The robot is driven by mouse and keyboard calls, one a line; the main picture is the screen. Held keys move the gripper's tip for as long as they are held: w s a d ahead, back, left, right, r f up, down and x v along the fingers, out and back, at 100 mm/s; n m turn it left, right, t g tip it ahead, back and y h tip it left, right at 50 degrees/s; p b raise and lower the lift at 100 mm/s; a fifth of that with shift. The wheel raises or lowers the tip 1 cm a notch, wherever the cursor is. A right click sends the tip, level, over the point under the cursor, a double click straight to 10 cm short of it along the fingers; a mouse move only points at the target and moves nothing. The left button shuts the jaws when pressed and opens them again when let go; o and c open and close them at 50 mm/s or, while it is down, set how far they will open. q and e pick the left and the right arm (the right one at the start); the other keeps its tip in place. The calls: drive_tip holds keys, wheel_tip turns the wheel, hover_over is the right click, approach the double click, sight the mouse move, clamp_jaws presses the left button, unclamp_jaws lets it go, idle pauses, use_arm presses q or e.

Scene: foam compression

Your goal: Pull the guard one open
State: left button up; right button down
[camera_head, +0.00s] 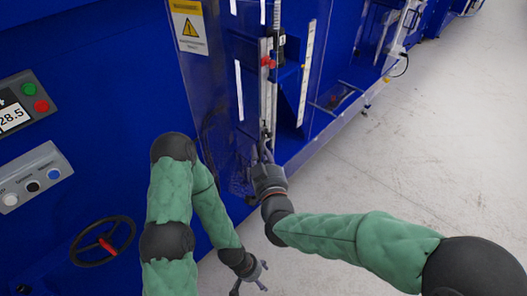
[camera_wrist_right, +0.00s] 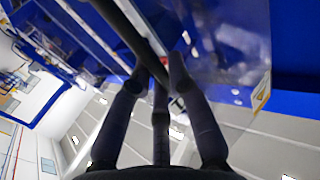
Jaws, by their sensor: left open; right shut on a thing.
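The guard is a clear panel (camera_head: 222,110) on the blue machine, with a silver upright rail (camera_head: 266,95) along its right edge. My right gripper (camera_head: 266,150) is at the lower end of this rail. In the right wrist view its dark fingers (camera_wrist_right: 158,72) close around a dark bar (camera_wrist_right: 128,32), apparently the guard's handle; the contact is partly hidden. The clear panel also shows in the right wrist view (camera_wrist_right: 215,65). My left gripper (camera_head: 251,279) is open and empty, low over the floor near the bottom edge.
Red knobs (camera_head: 268,62) sit on the rail. A button box (camera_head: 32,178), a display panel (camera_head: 22,107) and a black handwheel (camera_head: 103,241) are at left. The grey floor (camera_head: 430,130) at right is clear.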

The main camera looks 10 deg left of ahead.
drive_tip(key=shift+w+r, duration=0.15)
drive_tip(key=shift+r, duration=0.45)
drive_tip(key=c, duration=1.2)
unclamp_jaws()
drive_tip(key=shift+o, duration=0.2)
drive_tip(key=v, duration=1.2)
drive_tip(key=shift+s+f, duration=0.2)
drive_tip(key=shift+f, duration=0.25)
